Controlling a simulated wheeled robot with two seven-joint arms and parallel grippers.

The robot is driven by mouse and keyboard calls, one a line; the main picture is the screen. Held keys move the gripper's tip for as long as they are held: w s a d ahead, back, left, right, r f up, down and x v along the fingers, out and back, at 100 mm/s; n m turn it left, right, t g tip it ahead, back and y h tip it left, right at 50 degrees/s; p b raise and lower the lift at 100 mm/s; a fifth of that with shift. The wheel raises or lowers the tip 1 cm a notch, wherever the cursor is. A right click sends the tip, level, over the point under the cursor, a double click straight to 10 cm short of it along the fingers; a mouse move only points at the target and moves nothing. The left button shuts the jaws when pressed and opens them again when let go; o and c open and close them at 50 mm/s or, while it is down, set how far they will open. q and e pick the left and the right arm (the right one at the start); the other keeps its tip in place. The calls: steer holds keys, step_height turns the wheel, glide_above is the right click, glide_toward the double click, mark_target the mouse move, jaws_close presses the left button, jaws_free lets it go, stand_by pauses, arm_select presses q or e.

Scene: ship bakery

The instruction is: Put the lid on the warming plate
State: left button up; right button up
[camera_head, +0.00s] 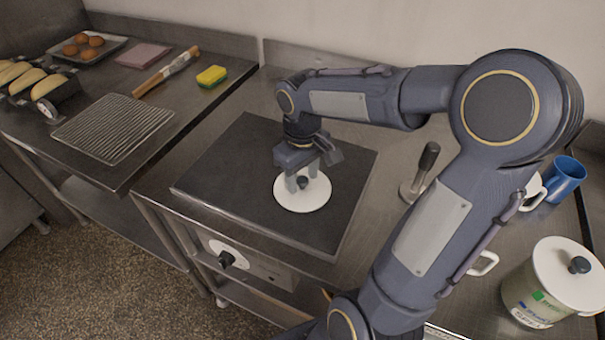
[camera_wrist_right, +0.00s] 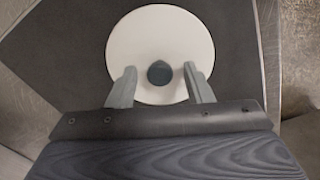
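The warming plate (camera_head: 235,165) is a dark square slab on the steel counter. The lid (camera_head: 303,201) is a white disc with a dark knob (camera_head: 303,182); it appears to lie flat on the right-front part of the plate. My right gripper (camera_head: 302,177) points down over the lid. In the right wrist view, the lid (camera_wrist_right: 160,30) fills the upper middle. The fingers of my right gripper (camera_wrist_right: 160,69) are open on either side of the knob (camera_wrist_right: 160,73), with gaps on both sides. My left gripper is not in view.
A dark-handled metal tool (camera_head: 418,172) stands right of the plate. A blue mug (camera_head: 565,180) and a canister (camera_head: 540,297) with a white lid are further right. A wire rack (camera_head: 113,127), yellow sponge (camera_head: 211,76) and bread are on the left counter. A control knob (camera_head: 228,259) sticks out in front.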

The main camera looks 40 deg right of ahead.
mark_target(302, 180)
step_height(302, 180, up, 12)
steer(key=p, duration=0.1)
steer(key=s+a+f+m+t+y, duration=0.1)
steer(key=s+a+f+t+y, duration=0.1)
steer(key=s+a+f, duration=0.2)
steer(key=s+a+f+m+t+y, duration=0.1)
steer(key=s+a+f+t, duration=0.2)
steer(key=s, duration=0.6)
steer(key=a+f, duration=0.1)
steer(key=a, duration=0.1)
steer(key=shift+a+m+t+y, duration=0.3)
steer(key=shift+a+m+y, duration=0.1)
steer(key=shift+c, duration=0.4)
